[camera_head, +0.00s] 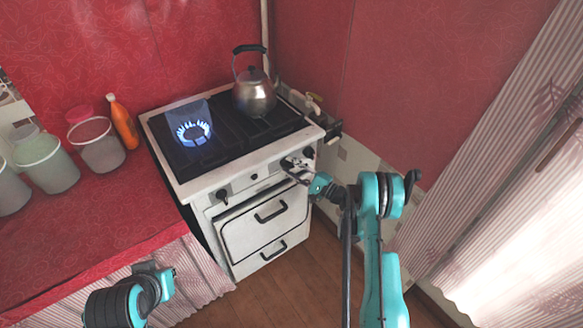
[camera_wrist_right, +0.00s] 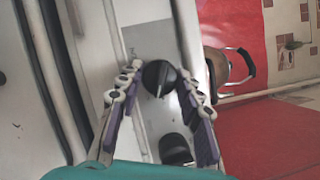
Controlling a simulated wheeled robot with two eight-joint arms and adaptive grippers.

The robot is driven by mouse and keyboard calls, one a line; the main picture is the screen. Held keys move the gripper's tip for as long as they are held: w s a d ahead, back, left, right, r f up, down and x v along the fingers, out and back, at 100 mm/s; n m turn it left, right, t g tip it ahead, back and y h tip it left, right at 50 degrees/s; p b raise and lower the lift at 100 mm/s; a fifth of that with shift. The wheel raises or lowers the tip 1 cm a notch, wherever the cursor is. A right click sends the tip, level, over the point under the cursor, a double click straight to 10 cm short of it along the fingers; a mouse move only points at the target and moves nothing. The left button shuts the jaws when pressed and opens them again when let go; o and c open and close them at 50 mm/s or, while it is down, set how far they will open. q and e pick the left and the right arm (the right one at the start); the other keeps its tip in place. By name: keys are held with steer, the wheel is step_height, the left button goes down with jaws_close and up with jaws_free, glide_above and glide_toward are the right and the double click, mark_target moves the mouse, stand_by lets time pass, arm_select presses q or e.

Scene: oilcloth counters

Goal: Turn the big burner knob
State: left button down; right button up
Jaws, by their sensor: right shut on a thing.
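The white stove (camera_head: 200,185) has a front panel with black knobs. My right gripper (camera_head: 294,168) is at the right part of this panel, with its fingers on either side of a black knob (camera_wrist_right: 158,77). It is shut on that knob, whose pale pointer line shows in the right wrist view. A second black knob (camera_wrist_right: 174,148) lies close by; in the head view a knob (camera_head: 308,152) shows right of the gripper and another knob (camera_head: 222,195) at the panel's left. Blue flames (camera_head: 193,131) burn on the left burner. My left gripper (camera_head: 164,284) is low at the left, its fingers unclear.
A metal kettle (camera_head: 255,95) stands on the stove's back right. An orange bottle (camera_head: 123,122) and several jars stand on the red counter (camera_head: 90,215) at the left. Oven handles (camera_head: 270,212) stick out below the panel. The wooden floor (camera_head: 265,292) in front is clear.

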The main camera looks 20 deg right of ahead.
steer(key=shift+f+m+t+h, duration=0.15)
steer(key=shift+m+t, duration=0.4)
steer(key=shift+m, duration=0.7)
steer(key=shift+m+t+h, duration=0.15)
steer(key=shift+m+t, duration=0.4)
steer(key=shift+m, duration=0.7)
steer(key=o, duration=1.1)
steer(key=shift+o, duration=0.2)
